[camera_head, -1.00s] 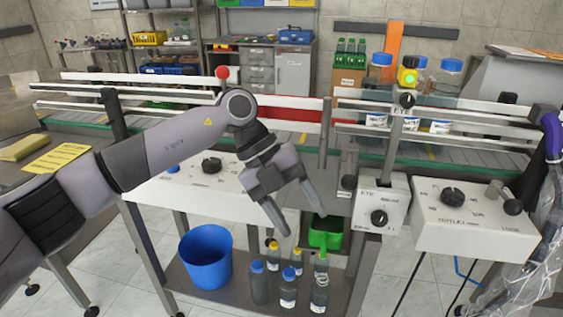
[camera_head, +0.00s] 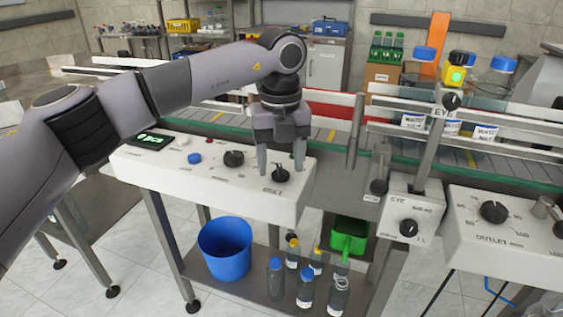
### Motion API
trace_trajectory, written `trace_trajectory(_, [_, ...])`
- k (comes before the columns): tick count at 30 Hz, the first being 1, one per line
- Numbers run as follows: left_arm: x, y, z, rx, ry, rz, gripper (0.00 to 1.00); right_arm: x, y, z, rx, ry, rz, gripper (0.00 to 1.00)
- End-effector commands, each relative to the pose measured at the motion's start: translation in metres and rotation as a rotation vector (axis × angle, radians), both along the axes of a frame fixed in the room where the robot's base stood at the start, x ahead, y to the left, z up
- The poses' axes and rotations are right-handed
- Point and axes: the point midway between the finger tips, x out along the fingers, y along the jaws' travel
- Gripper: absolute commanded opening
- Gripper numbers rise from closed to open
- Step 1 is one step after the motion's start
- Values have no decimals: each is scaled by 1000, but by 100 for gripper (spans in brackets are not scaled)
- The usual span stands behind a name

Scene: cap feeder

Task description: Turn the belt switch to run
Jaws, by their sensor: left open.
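The white control panel (camera_head: 215,185) stands in front of the conveyor. At its right end is a black knob (camera_head: 280,177) with a label below that seems to read BELT; its setting is too small to read. My left gripper (camera_head: 280,170) points down above this knob. It is open, with one finger to each side of the knob in the picture; I cannot tell whether they touch it. My right gripper is out of view.
The panel also carries another black knob (camera_head: 233,158), a blue button (camera_head: 194,158) and a green display (camera_head: 151,141). An EYE box (camera_head: 411,207) and an OUTLET box (camera_head: 500,225) stand to the right. A blue bucket (camera_head: 225,250) and several bottles are below.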

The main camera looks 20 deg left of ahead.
Motion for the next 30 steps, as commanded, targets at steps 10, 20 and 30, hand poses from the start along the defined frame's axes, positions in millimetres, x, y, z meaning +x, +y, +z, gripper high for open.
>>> trace_trajectory(10, [0,0,-11,-1,0,-1,61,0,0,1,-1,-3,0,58])
trace_trajectory(20, [0,0,-10,-1,0,-2,8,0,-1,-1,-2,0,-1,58])
trace_trajectory(30, [0,0,-9,-2,0,-84,8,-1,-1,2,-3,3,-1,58])
